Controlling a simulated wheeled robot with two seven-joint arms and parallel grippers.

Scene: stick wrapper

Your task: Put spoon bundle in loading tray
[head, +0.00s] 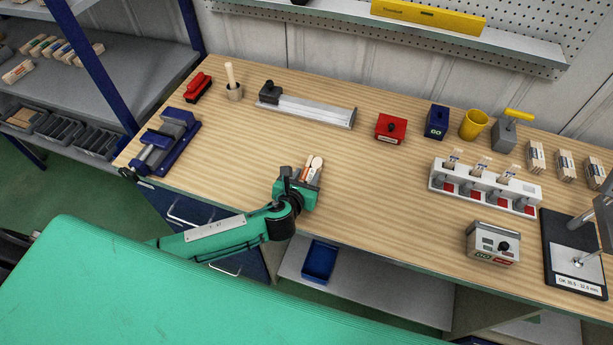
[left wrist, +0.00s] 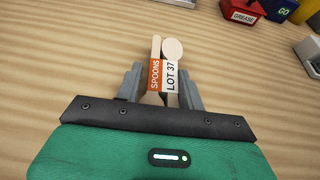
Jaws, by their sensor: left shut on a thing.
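The spoon bundle (left wrist: 163,75) is a few pale wooden sticks with a round spoon end, wrapped by an orange "SPOONS" label and a white "LOT 37" label. My left gripper (left wrist: 161,88) is shut on it, one grey finger on each side. In the head view the bundle (head: 315,165) sticks out from my left gripper (head: 306,175), over the front middle of the table. I cannot tell whether it touches the wood. A long grey metal tray (head: 315,110) with a black block at its left end, likely the loading tray, lies behind it, empty. My right gripper is out of view.
A white rack (head: 485,187) with upright bundles stands at the right, behind a grey control box (head: 493,243). A red grease box (head: 390,128), blue box (head: 437,121) and yellow cup (head: 474,124) stand at the back. The wood between gripper and metal tray is clear.

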